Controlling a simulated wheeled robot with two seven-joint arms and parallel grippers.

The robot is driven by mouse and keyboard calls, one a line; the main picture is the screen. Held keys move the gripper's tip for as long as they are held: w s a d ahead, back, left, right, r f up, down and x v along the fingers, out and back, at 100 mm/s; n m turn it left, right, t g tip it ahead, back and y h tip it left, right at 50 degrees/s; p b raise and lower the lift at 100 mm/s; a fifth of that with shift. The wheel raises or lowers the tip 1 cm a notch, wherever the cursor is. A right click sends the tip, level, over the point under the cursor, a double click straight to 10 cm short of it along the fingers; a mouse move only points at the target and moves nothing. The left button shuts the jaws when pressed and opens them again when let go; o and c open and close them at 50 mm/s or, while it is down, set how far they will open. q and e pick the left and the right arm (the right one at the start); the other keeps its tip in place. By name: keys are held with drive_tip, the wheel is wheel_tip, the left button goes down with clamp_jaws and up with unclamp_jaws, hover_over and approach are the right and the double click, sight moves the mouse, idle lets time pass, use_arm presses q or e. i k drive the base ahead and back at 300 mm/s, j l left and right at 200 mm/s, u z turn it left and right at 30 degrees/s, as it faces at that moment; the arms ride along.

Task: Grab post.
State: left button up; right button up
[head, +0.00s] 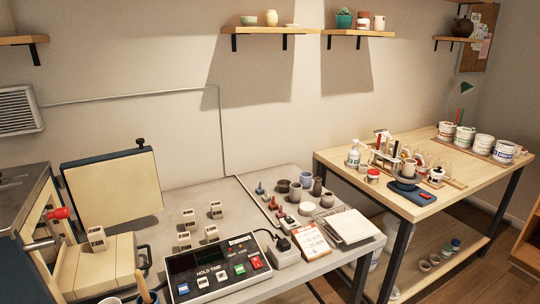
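Several small cream block-shaped pieces with dark marks, which look like the posts, are in the head view. One post (97,238) stands apart at the left, on the pale blocks. The others are grouped on the grey table behind the control box: a back left post (188,217), a back right post (215,210), a front left post (183,240) and a front right post (211,233). The lower parts of the front ones are partly hidden by the box. Neither of my grippers is in view.
A control box (218,268) marked HOLD TIME stands at the front of the grey table. An upright dark-framed panel (112,190) and a red-knobbed kiln-like unit (25,225) are at the left. Small pots (305,180) stand right of the posts. A wooden table (440,195) is farther right.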

sight(184, 241)
drive_tip(key=u, duration=0.9)
drive_tip(key=i+j+u, duration=0.55)
drive_tip(key=i+u, duration=0.2)
drive_tip(key=i, duration=0.2)
